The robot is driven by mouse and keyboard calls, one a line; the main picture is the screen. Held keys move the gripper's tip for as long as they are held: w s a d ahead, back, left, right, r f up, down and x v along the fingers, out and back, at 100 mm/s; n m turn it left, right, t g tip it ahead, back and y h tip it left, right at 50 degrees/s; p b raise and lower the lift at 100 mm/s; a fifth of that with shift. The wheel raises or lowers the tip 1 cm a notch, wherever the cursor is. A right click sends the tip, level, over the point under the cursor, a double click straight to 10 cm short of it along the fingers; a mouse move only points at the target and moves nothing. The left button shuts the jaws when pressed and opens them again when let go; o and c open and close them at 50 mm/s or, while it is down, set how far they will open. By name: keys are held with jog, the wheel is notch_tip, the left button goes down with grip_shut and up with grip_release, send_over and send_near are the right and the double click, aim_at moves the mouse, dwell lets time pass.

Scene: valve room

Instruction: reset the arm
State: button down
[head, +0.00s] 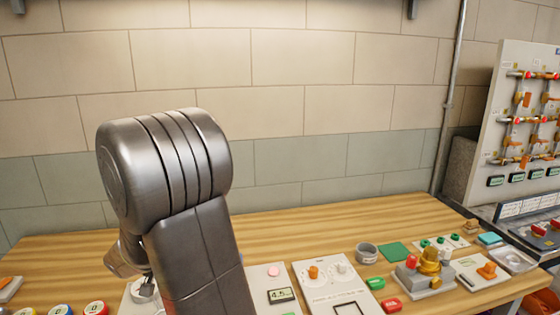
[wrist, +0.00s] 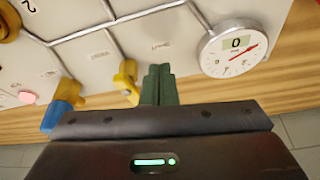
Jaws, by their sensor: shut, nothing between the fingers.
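In the wrist view my gripper (wrist: 159,70) shows as two dark green fingers pressed together, with nothing between them. The fingers stand in front of a white panel (wrist: 110,45) with pipes. A yellow handle (wrist: 127,80) is just left of the fingers, and I cannot tell whether they touch. In the head view my dark arm rises at the left centre and covers part of the bench. My gripper cannot be made out clearly there.
In the wrist view a round gauge (wrist: 235,47) reading 0 is right of the fingers; a blue-and-yellow part (wrist: 66,103) is left. In the head view the wooden bench (head: 320,225) holds a control panel (head: 333,290), a grey cup (head: 367,253) and a brass valve (head: 429,262). A pipe board (head: 500,110) stands right.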

jog(key=shift+s+d+r+n+y+p, duration=0.2)
jog(key=shift+s+d+n+y+p, duration=0.15)
jog(key=shift+s+n, duration=0.45)
jog(key=shift+s+d+f+n+b, duration=0.15)
jog(key=shift+n+b, duration=0.15)
jog(key=shift+s+d, duration=0.1)
jog(key=shift+s, duration=0.55)
jog(key=shift+w, duration=0.1)
